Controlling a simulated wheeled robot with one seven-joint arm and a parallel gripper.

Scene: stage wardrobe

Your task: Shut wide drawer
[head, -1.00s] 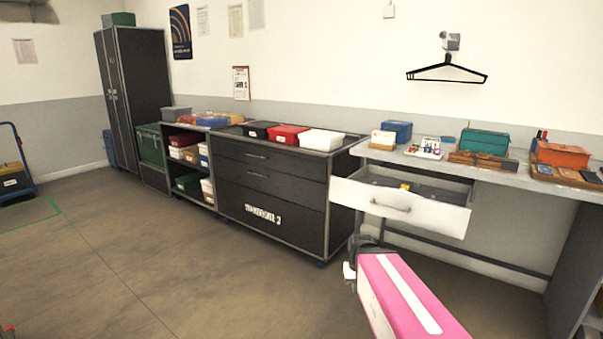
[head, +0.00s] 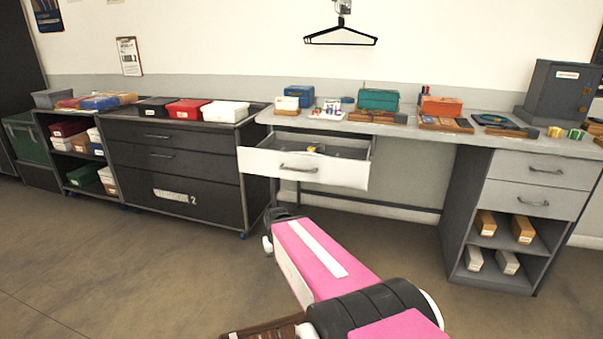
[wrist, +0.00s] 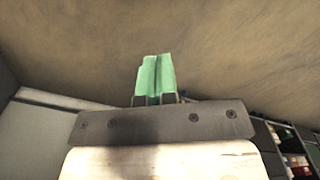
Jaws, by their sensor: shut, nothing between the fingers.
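The wide drawer (head: 258,164) has a white front with a grey bar handle (head: 298,168). It is pulled out below the left part of the grey worktop in the head view, and some small things show inside it. My pink arm reaches up from the bottom of that view and ends on the near side of the drawer, low in front of it. My gripper (wrist: 156,77) shows in the wrist view with its green fingertips together and nothing between them. I see no contact with the drawer. The gripper's fingers are not clear in the head view.
The worktop (head: 430,134) holds boxes and trays. A dark chest of drawers (head: 175,170) stands left of the open drawer. A grey pedestal (head: 468,205) with two closed drawers and an open shelf stands right. Floor (head: 130,255) is clear in front.

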